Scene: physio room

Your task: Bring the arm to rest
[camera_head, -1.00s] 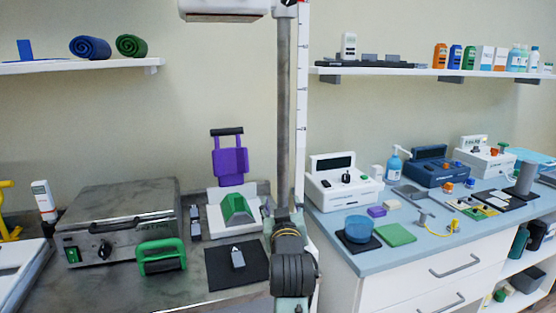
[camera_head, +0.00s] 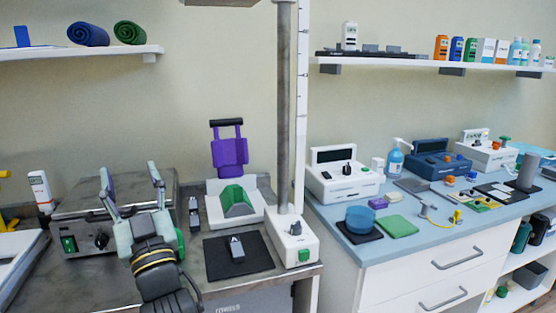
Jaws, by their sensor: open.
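My gripper (camera_head: 128,172) is in the lower left of the head view, with its two pale grey-green fingers pointing up and spread wide apart. It is open and nothing shows between the fingers. Below it is my black wrist with yellowish bands. The gripper is in front of the grey metal box unit (camera_head: 82,229) and hides part of its front. A green-handled item (camera_head: 180,243) is mostly hidden behind my wrist; only its right edge shows.
A black mat (camera_head: 250,262) with a small grey block (camera_head: 236,249) lies right of my wrist. Behind it are a white tray with a green wedge (camera_head: 238,199) and a purple-padded stand (camera_head: 229,151). A metal column (camera_head: 284,110) rises from a white base (camera_head: 291,240).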

